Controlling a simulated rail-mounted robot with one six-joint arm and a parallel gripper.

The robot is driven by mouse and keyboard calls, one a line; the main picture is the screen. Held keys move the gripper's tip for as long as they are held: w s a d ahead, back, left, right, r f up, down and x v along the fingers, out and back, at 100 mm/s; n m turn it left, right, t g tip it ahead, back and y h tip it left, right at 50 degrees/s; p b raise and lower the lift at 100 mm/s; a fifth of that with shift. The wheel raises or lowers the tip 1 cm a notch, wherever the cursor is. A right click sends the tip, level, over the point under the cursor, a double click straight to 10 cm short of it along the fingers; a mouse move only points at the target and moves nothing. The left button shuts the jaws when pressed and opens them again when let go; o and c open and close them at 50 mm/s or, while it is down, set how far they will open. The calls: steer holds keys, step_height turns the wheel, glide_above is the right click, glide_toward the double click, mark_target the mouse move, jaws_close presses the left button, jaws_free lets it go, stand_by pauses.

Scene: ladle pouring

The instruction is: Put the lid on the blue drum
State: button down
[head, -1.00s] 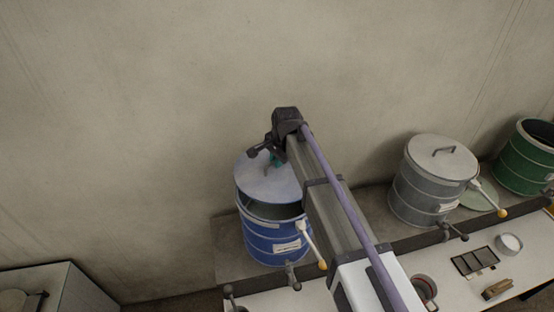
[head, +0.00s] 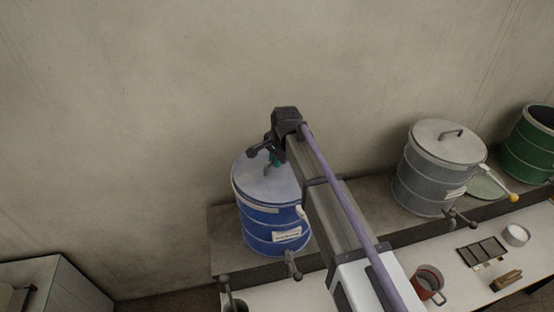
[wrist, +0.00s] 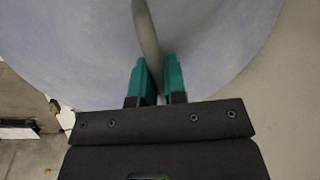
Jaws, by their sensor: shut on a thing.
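The blue drum (head: 272,238) stands on the shelf by the wall, left of my arm. Its round blue-grey lid (head: 258,183) covers its top, and no dark opening shows at the front edge. Whether the lid is fully seated cannot be told, since my arm hides its right side. My gripper (head: 272,160) is above the lid, shut on the lid's handle. In the wrist view, the green fingertips (wrist: 157,80) are on either side of the curved grey handle (wrist: 146,30), with the lid's surface (wrist: 70,50) behind them.
A lidded grey drum (head: 432,175) and a green drum (head: 528,145) stand to the right. A red-rimmed cup (head: 428,283), a dark tray (head: 482,252), a white bowl (head: 516,235) and a brush-like block (head: 506,280) are on the white bench. A cabinet (head: 60,285) is at lower left.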

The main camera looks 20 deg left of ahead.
steer(key=shift+f+b, duration=0.45)
steer(key=shift+b, duration=0.05)
stand_by(0.4)
steer(key=c, duration=1.1)
jaws_free()
steer(key=shift+r, duration=0.1)
step_height(320, 180, up, 7)
steer(key=d+p, duration=0.1)
steer(key=p, duration=0.6)
steer(key=shift+s+d+r, duration=0.15)
steer(key=shift+s, duration=0.2)
